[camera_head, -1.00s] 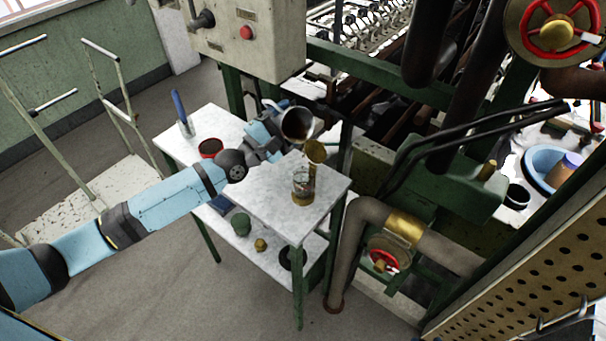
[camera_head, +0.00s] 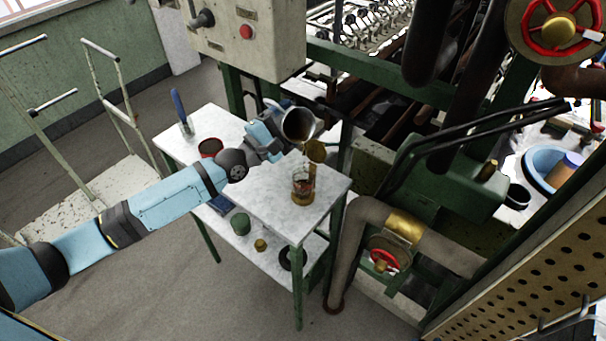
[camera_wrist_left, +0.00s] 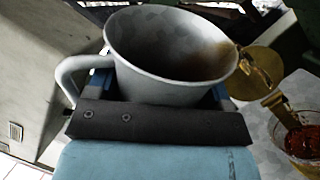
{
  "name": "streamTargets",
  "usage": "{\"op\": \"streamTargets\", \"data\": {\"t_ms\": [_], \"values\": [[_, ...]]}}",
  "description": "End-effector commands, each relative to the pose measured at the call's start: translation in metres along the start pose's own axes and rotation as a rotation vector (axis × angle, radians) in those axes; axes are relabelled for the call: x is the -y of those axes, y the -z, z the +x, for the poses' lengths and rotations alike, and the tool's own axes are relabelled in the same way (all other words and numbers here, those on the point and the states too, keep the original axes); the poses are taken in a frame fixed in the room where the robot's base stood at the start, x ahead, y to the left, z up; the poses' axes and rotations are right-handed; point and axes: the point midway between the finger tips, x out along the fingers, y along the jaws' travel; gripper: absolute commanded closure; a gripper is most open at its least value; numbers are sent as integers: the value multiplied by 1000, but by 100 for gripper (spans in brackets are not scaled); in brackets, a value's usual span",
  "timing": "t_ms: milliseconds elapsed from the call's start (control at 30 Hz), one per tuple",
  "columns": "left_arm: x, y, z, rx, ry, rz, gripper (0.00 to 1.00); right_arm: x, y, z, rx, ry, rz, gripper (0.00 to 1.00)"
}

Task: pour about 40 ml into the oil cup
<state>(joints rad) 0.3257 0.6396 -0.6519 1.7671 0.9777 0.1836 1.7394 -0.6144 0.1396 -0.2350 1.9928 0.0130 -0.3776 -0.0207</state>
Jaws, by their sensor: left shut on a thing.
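My left gripper (camera_head: 276,133) is shut on a grey metal jug (camera_head: 297,124), whose handle shows at the left in the left wrist view. The jug is tilted, its mouth toward the oil cup (camera_head: 302,190), a clear glass with a brass base on the white table. Its round brass lid (camera_head: 316,151) stands open beside the jug's lip. Brown-amber liquid shows inside the jug, and an amber streak leaves the lip above the cup. In the left wrist view the oil cup (camera_wrist_left: 302,143) holds reddish-brown contents; its level is hard to read. My right gripper is out of view.
The white table (camera_head: 262,193) also carries a red-rimmed dark tin (camera_head: 210,147) and a blue-handled tool in a small holder (camera_head: 181,110). A green pot (camera_head: 241,224) stands on the lower shelf. A pipe and a red-wheeled valve (camera_head: 385,261) lie to the right.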

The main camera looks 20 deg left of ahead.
Motion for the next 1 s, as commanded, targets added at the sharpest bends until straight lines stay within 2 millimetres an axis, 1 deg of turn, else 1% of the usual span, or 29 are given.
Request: {"op": "streamTargets", "data": {"t_ms": [467, 533, 567, 600, 667, 767, 1000], "values": [[0, 0, 1, 6, -2, 19, 59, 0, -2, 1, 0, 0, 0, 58], [-6, -2, 2, -16, -2, -60, 59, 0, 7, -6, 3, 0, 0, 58], [4, 2, 0, -41, -1, -150, 59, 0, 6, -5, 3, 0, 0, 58], [-2, 0, 2, -63, -3, -237, 59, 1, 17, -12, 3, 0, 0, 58], [-6, -1, 2, -81, -3, -304, 59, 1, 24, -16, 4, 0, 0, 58], [0, 3, 1, -86, -2, -325, 59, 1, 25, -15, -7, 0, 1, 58], [1, 3, 1, -85, -1, -321, 59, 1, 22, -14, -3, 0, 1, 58]]}}
